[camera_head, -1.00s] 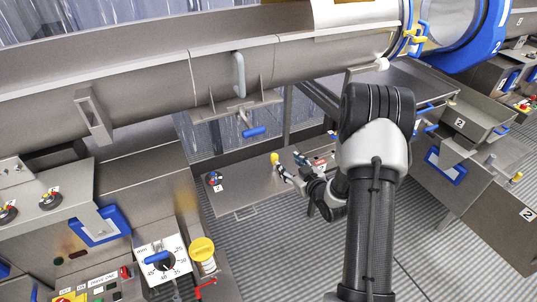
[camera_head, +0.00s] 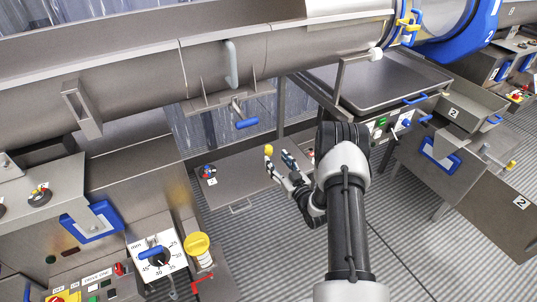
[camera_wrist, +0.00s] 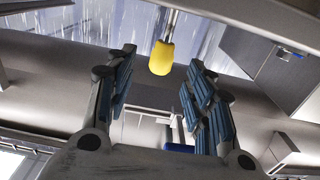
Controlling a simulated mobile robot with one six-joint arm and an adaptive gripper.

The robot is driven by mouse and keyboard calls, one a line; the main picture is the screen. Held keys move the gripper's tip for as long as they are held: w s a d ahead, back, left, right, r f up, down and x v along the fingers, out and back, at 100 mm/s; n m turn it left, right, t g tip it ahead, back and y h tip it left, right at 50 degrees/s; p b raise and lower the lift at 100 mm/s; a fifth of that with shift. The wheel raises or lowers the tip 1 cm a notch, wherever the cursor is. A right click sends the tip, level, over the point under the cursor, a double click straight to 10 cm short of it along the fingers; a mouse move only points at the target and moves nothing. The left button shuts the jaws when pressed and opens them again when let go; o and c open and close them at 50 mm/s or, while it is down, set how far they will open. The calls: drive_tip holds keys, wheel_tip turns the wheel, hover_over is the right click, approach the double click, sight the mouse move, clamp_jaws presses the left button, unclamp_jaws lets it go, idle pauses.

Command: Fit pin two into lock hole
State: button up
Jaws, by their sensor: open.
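A pin with a yellow handle (camera_wrist: 161,57) and a metal shaft shows in the wrist view. The shaft runs up out of the top of the picture, so what its end meets is hidden. In the head view the yellow handle (camera_head: 268,150) is at my fingertips. My gripper (camera_head: 279,164) is open; in the wrist view the gripper (camera_wrist: 160,75) has its two blue-padded fingers apart, with the yellow handle in line with the gap between their tips. I cannot tell whether a finger touches it. I cannot make out the lock hole or a number on the pin.
The long metal drum (camera_head: 130,75) runs above my gripper. A blue-handled latch (camera_head: 247,123) hangs under it. A low metal panel (camera_head: 225,185) with a small knob lies behind my gripper. A tray table (camera_head: 385,80) stands right. Open floor (camera_head: 270,240) lies in front.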

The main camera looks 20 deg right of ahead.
sight(270, 153)
drive_tip(key=shift+w+a+f+b, duration=0.1)
drive_tip(key=shift+w+b, duration=0.15)
drive_tip(key=shift+w, duration=0.9)
drive_tip(key=shift+w+a+r+b, duration=0.1)
drive_tip(key=shift+w+b, duration=0.2)
drive_tip(key=shift+w, duration=0.85)
drive_tip(key=shift+w+a+f+b, duration=0.1)
drive_tip(key=shift+w+b, duration=0.15)
drive_tip(key=shift+w, duration=0.9)
drive_tip(key=shift+c, duration=0.3)
clamp_jaws()
